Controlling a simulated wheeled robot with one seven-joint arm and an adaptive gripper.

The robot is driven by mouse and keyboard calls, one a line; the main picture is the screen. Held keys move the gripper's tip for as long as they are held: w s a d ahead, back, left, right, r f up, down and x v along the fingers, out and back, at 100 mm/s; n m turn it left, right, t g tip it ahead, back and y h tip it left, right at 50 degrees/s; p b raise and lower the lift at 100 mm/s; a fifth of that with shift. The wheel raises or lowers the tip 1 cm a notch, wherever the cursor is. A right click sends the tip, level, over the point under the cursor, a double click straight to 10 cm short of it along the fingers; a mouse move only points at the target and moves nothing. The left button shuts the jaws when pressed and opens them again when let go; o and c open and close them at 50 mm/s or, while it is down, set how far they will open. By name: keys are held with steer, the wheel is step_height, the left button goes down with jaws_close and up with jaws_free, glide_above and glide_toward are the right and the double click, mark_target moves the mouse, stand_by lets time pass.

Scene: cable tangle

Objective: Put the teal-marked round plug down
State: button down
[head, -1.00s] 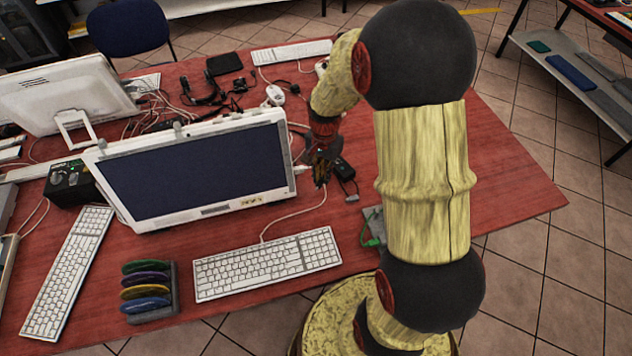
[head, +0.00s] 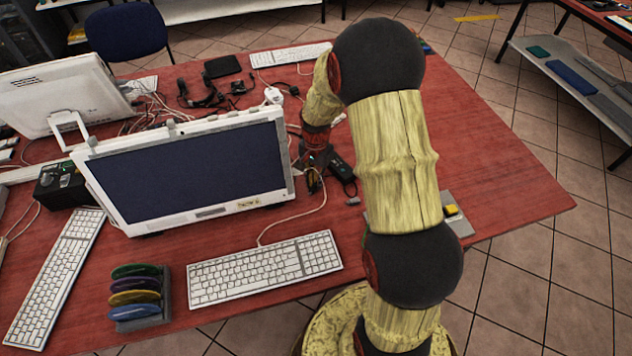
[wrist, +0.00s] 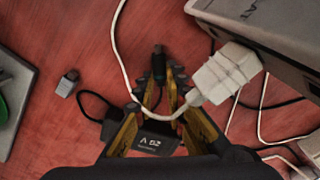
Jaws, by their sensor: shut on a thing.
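My gripper (wrist: 160,92) reaches down to the red table beside the right end of the near monitor. Its two yellow fingers are closed around a small black plug (wrist: 158,62), whose end sticks out beyond the fingertips. I cannot make out a teal mark on it, and its lower part is hidden between the fingers. In the head view my gripper (head: 314,182) is small and dark, and the plug cannot be told apart there. Whether the plug touches the table is unclear.
A white plug (wrist: 225,72) and its cable lie close against the right finger, by the monitor (wrist: 275,35). A black adapter (head: 341,168) lies under the gripper. A small grey connector (wrist: 67,83) lies to the left. A white keyboard (head: 265,270) is nearer. Bare table lies left of the fingers.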

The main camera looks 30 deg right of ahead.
steer(key=shift+f, duration=0.1)
steer(key=c, duration=1.8)
jaws_free()
step_height(320, 180, up, 12)
steer(key=p, duration=0.4)
step_height(320, 180, up, 16)
steer(key=n+t, duration=0.3)
steer(key=n, duration=0.2)
glide_above(316, 183)
steer(key=s+a, duration=0.7)
steer(key=a, duration=0.2)
steer(key=s+a+r+n+t, duration=0.1)
steer(key=s+a+r+n, duration=0.1)
steer(key=s, duration=0.3)
steer(key=s+a+r+n, duration=0.2)
steer(key=s+r+n, duration=0.1)
steer(key=s, duration=0.2)
steer(key=s+a+r+n+t, duration=0.1)
steer(key=s+a+r+n, duration=0.1)
steer(key=s, duration=0.3)
steer(key=shift+a+r+t, duration=0.3)
